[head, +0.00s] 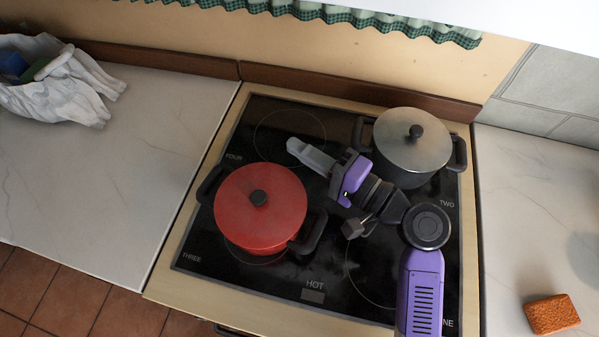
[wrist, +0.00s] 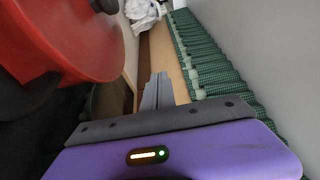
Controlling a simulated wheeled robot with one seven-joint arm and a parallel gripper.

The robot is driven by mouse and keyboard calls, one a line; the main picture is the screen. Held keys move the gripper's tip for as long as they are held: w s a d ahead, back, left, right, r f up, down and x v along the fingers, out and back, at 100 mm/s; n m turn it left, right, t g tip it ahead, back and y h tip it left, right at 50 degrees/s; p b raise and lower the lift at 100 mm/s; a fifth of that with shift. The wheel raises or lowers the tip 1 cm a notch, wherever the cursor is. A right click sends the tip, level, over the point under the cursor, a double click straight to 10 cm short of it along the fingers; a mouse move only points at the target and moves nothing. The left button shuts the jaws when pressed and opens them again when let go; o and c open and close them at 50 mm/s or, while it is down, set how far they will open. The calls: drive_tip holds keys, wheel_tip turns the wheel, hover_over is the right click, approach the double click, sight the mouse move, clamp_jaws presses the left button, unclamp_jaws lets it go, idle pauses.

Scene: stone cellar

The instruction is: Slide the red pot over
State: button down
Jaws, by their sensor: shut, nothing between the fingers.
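The red pot (head: 262,208) with its red lid, black knob and two black side handles stands at the front left of the black glass stove top (head: 330,270). It lies over the burner near the label THREE. In the wrist view the red pot (wrist: 75,40) fills the upper left, close by. My gripper (head: 293,147) is shut and empty above the middle of the stove, to the upper right of the red pot. A gap shows between its fingers and the pot in the head view. The closed fingers also show in the wrist view (wrist: 157,92).
A grey pot (head: 412,143) with a steel lid stands at the back right, close to my arm. The back left burner (head: 288,125) is free. A white bag (head: 60,85) lies on the left counter and an orange sponge (head: 551,314) on the right counter.

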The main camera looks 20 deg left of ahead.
sight(295, 191)
wheel_tip(295, 191, down, 8)
drive_tip(key=shift+s+f, duration=0.1)
drive_tip(key=shift+s+f+p, duration=0.15)
drive_tip(key=shift+f+p, duration=0.05)
drive_tip(key=shift+p, duration=0.2)
drive_tip(key=shift+s, duration=0.35)
drive_tip(key=shift+s+f, duration=0.1)
drive_tip(key=shift+s, duration=0.05)
drive_tip(key=s, duration=0.3)
drive_tip(key=shift+w, duration=0.1)
